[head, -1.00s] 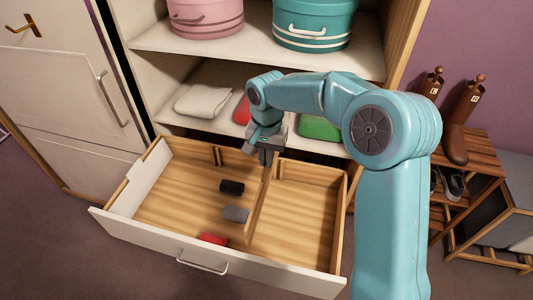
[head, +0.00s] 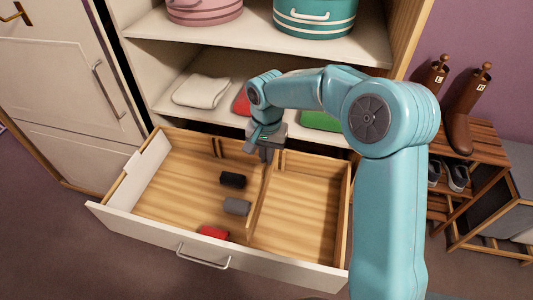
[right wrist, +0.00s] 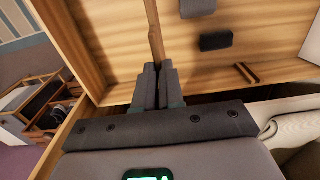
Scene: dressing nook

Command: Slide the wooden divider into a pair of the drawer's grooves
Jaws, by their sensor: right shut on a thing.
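The pale wooden divider (head: 259,205) stands on edge inside the open drawer (head: 315,215), running front to back and splitting its floor in two. My right gripper (head: 266,155) is shut on the divider's rear end, near the drawer's back wall. In the right wrist view the divider (right wrist: 154,32) runs away from between the fingers (right wrist: 158,85). Groove strips show on the back wall left (head: 218,148) and right (head: 282,162) of the gripper. I cannot tell whether the divider's ends sit in grooves; the rear end is hidden by the fingers. My left gripper is not in view.
Black (head: 232,180), grey (head: 236,207) and red (head: 213,232) rolled items lie in the drawer's left part. Its right part is empty. A shelf with folded cloths (head: 201,92) stands behind and above. A shoe rack (head: 470,160) is at the right.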

